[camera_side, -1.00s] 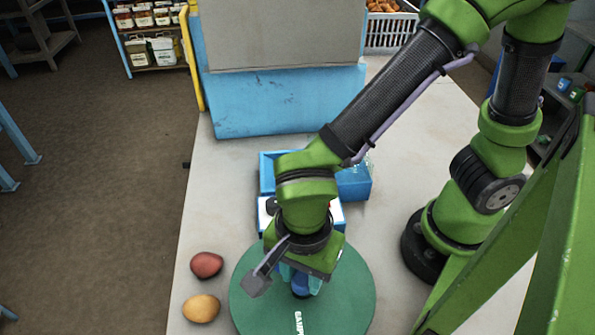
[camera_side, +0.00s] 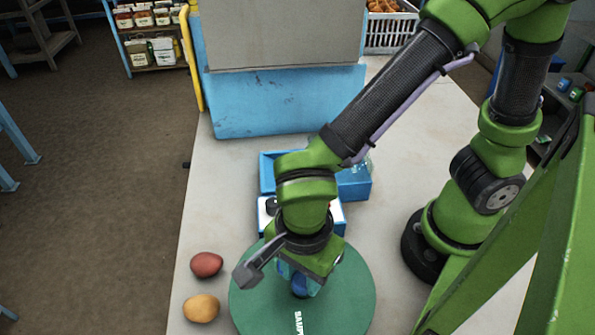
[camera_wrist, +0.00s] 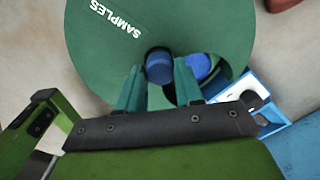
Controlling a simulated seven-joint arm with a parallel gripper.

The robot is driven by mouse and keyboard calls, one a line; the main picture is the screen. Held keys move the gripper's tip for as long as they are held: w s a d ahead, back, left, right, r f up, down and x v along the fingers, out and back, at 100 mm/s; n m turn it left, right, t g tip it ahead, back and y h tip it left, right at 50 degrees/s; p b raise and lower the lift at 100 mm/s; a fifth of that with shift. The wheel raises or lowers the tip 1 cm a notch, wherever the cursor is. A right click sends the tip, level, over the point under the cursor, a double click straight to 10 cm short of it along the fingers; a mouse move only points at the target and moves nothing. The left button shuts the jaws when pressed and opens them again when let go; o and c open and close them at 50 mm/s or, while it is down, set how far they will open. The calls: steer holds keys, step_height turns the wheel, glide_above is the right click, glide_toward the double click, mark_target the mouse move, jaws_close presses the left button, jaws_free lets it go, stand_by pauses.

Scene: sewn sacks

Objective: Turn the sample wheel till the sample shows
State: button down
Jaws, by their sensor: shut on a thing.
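The sample wheel (camera_side: 350,300) is a flat green disc lying on the table, with white lettering that reads SAMPLES in the wrist view (camera_wrist: 85,30). A blue knob (camera_wrist: 159,66) stands near its middle. My gripper (camera_wrist: 159,88) points down over the wheel, with its two teal fingers shut on either side of the knob. In the side view my gripper (camera_side: 300,282) hides most of the knob. A second blue round thing (camera_wrist: 198,65) shows beside the right finger in the wrist view. I cannot tell whether it lies in an opening of the wheel.
A white and blue box with a dark round part (camera_side: 271,206) sits just behind the wheel. A blue tray (camera_side: 267,180) with something clear at its right lies beyond. A red potato-like object (camera_side: 206,265) and a yellow one (camera_side: 201,308) lie left of the wheel.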

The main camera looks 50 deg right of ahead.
steer(key=shift+r, duration=0.1)
steer(key=c, duration=0.7)
jaws_free()
steer(key=shift+c, duration=0.2)
step_height(320, 180, up, 17)
